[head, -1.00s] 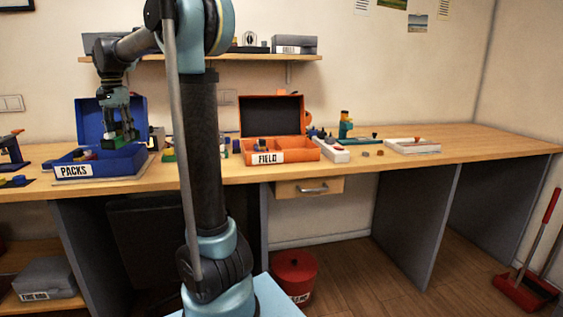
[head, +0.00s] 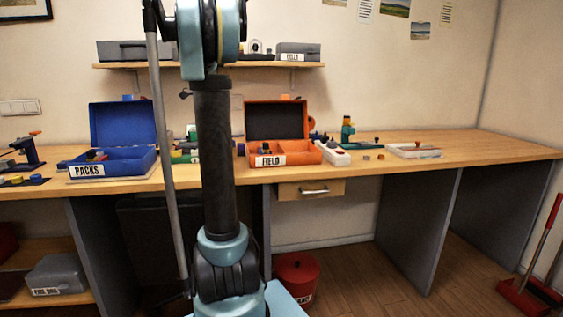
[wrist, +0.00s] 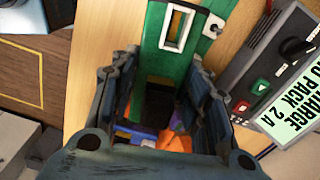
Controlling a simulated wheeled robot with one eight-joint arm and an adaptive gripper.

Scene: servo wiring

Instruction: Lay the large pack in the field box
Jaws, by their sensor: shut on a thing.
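The orange field box (head: 303,158), marked FIELD, stands open on the bench, lid up at its back, with small items in its left part. The blue packs box (head: 140,162) stands open at the left with small packs inside. In the head view my arm's column hides most of the gripper and pack. Orange and blue bits show below the fingers in the wrist view; I cannot tell what they are.
A grey charger (wrist: 268,70) with a green label lies at the right in the wrist view. A white power strip (head: 333,154) lies right of the field box. A shelf (head: 215,65) hangs above. The right end of the bench is mostly clear.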

